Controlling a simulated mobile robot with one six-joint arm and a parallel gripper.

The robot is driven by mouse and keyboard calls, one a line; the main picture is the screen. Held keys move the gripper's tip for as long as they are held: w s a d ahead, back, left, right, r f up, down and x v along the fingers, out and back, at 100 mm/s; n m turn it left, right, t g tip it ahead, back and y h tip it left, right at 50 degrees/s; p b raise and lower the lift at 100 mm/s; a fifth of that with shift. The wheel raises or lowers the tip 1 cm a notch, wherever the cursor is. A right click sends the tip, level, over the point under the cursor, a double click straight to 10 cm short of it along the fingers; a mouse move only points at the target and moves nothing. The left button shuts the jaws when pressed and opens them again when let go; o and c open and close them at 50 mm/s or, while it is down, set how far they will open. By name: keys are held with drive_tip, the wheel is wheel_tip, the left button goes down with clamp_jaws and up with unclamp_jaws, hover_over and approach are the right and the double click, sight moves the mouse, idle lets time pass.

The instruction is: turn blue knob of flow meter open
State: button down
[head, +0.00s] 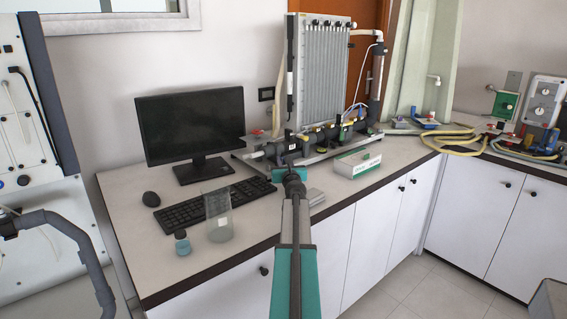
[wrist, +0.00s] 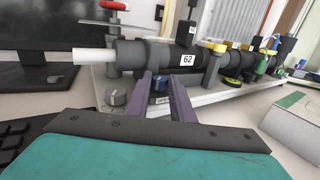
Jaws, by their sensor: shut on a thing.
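A small white label (wrist: 163,99) shows just below the knob, between the fingers. In the head view, my gripper (head: 284,173) reaches the near left part of the pipe assembly (head: 315,142) on the counter. The knob cannot be made out there, behind the gripper.
A grey knob (wrist: 115,97) stands just left of the fingers. A red-handled valve (wrist: 113,5) is above it. A monitor (head: 190,122), keyboard (head: 212,202), beaker (head: 219,214) and blue bottle (head: 182,243) stand left. A green-and-white box (head: 357,163) lies right.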

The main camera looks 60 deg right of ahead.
drive_tip(key=shift+s+d+n+t+y+b, duration=0.1)
drive_tip(key=shift+d+n+t+y+b, duration=0.2)
drive_tip(key=shift+n+t+y, duration=0.35)
drive_tip(key=shift+s+d+r+n+t+y, duration=0.1)
drive_tip(key=shift+s+d+n+t+y, duration=0.1)
drive_tip(key=shift+n+t+y, duration=0.75)
drive_tip(key=shift+s+d+n+t+y, duration=0.15)
drive_tip(key=shift+n+t+y, duration=0.35)
drive_tip(key=shift+y, duration=0.7)
drive_tip(key=shift+d+n+t+y, duration=0.2)
drive_tip(key=shift+n+t+y, duration=0.15)
drive_tip(key=shift+n+y, duration=0.5)
drive_tip(key=shift+d+n+t+y, duration=0.15)
drive_tip(key=shift+n+t+y, duration=0.3)
drive_tip(key=shift+y, duration=0.6)
drive_tip(key=shift+d+n+y+p, duration=0.15)
drive_tip(key=shift+n+y+p, duration=0.35)
drive_tip(key=shift+n+y, duration=0.55)
drive_tip(key=shift+y, duration=0.45)
drive_tip(key=c, duration=1.5)
unclamp_jaws()
drive_tip(key=shift+c, duration=0.2)
drive_tip(key=shift+s, duration=0.15)
